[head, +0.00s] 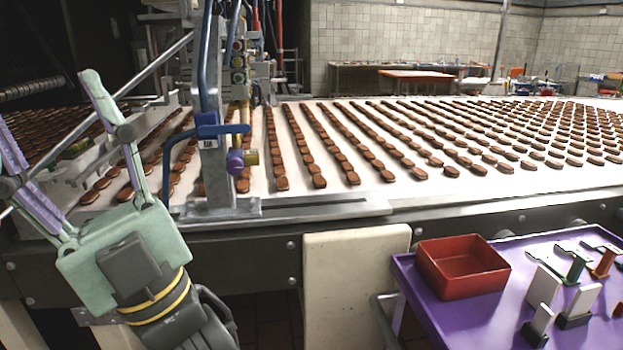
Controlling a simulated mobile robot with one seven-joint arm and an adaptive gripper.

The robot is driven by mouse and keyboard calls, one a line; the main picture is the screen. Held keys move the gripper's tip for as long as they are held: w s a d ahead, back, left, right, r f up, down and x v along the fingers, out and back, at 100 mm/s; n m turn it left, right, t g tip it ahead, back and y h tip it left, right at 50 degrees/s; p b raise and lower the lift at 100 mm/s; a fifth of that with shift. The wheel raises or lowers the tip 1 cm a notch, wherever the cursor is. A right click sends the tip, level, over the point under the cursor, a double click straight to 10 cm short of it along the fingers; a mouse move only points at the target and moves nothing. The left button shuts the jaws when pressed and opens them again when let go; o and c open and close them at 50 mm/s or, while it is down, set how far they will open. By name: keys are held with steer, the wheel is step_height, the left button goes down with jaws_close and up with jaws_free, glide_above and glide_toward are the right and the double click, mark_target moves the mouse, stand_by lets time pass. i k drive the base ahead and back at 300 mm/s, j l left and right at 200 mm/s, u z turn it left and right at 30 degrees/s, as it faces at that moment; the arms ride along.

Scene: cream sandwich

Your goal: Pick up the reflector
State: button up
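My gripper (47,115) is at the left, in front of the conveyor, with its two long fingers spread wide and pointing up. It is open and nothing shows between the fingers. On the purple table (430,277) at the lower right stand small upright pieces: a white plate (543,287), a white block on a dark base (580,301), and another one nearer the front (539,322). A green bracket (577,265) and an orange bracket (605,262) stand behind them. I cannot tell which piece is the reflector. My gripper is far left of them all.
An open red box (463,265) sits on the purple table's left part. A wide white conveyor (400,195) with rows of brown biscuits crosses the scene. A metal post with blue tubes (212,120) rises right of my gripper. A cream panel (352,285) stands left of the table.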

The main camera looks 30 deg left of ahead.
mark_target(544, 287)
steer(key=k+j+z, duration=0.15)
steer(key=z, duration=0.2)
steer(key=k+j+z, duration=0.15)
steer(key=z, duration=0.2)
steer(key=k+j+z, duration=0.1)
steer(key=z, duration=0.25)
steer(key=k, duration=0.1)
